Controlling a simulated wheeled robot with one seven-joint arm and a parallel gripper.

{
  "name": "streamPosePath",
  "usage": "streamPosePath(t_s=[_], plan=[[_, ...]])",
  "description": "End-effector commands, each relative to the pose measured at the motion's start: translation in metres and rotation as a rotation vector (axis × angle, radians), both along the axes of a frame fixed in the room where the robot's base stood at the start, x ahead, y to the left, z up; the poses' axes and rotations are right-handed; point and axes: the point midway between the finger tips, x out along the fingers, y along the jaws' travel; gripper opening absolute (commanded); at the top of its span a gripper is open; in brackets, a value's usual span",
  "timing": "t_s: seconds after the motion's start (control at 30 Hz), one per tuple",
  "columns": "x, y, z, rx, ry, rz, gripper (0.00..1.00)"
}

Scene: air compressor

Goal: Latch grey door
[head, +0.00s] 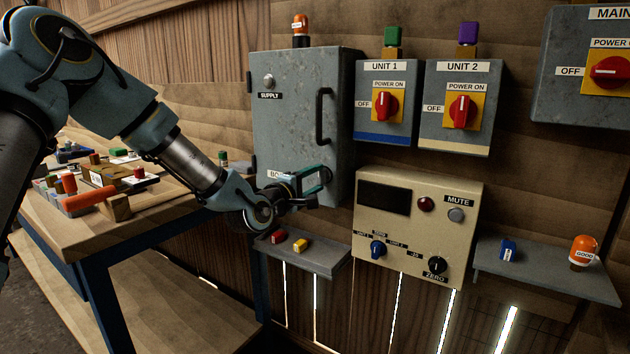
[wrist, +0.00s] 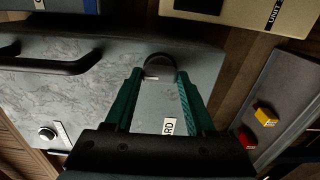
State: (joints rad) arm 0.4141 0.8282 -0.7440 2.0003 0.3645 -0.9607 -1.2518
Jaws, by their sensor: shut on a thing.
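The grey door (head: 295,125) is the front of a grey metal cabinet on the wooden wall, with a black bar handle (head: 323,117) and a SUPPLY label. It looks flush with the cabinet, but I cannot tell if it is latched. My gripper (head: 322,179) is at the door's lower right, covering part of a label. In the wrist view, my gripper's green fingers (wrist: 158,82) are on either side of a dark round latch knob (wrist: 159,65) on the grey door (wrist: 110,75). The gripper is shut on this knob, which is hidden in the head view.
A shelf (head: 325,262) with red and yellow blocks is just below my gripper. A beige control panel (head: 417,230) is to the right, under two unit switch boxes. A cluttered workbench (head: 75,222) stands at left below my arm.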

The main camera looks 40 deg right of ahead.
Motion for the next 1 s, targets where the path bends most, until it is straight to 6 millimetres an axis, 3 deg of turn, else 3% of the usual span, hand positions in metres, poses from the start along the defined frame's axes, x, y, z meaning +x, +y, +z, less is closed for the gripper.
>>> streamPosePath(t_s=[0.17, 0.2, 0.47, 0.77, 1.0], plan=[[0.0, 0.0, 0.0, -0.001, 0.003, 0.0, 0.0], [0.0, 0.0, 0.0, -0.001, 0.003, 0.0, 0.56], [0.0, 0.0, 0.0, -0.001, 0.002, 0.0, 0.85], [0.0, 0.003, 0.0, 0.0, 0.001, 0.001, 0.85], [-0.008, 0.038, -0.002, 0.001, 0.0, 0.003, 0.85]])
